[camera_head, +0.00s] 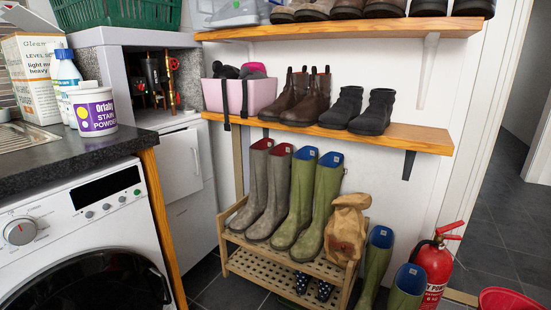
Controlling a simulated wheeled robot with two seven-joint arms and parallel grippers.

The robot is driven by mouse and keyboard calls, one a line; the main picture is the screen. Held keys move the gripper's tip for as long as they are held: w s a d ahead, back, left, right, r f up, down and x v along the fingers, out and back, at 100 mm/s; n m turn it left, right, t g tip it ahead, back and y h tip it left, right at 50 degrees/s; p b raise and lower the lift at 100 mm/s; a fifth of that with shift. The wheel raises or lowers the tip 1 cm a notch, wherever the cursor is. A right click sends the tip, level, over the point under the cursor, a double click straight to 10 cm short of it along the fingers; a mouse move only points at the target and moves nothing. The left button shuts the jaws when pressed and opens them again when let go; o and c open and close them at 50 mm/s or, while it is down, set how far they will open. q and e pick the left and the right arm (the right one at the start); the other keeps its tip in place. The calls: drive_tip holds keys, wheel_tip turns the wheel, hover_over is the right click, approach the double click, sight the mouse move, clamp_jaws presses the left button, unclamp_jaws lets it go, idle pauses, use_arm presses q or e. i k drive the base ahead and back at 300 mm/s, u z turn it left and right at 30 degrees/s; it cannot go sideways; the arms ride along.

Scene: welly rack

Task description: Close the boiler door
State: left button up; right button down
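The white boiler (182,241) stands between the counter and the welly rack. Its upper front is open, showing copper pipes, valves and red fittings (158,82) inside. A white panel (181,164), apparently the boiler door, hangs flat against the front below the opening. I cannot tell clearly how it is hinged. The counter and the items on it hide the boiler's left side. Neither of my grippers shows in the head view.
A washing machine (75,230) stands under the dark counter (60,151) at left, with a stain powder tub (93,111) near the counter's edge. The welly rack (285,267) stands right of the boiler. A fire extinguisher (434,270) and loose wellies are at right.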

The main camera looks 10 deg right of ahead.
sight(177, 157)
drive_tip(key=z, duration=0.25)
drive_tip(key=i, duration=1.35)
drive_tip(key=u, duration=2.05)
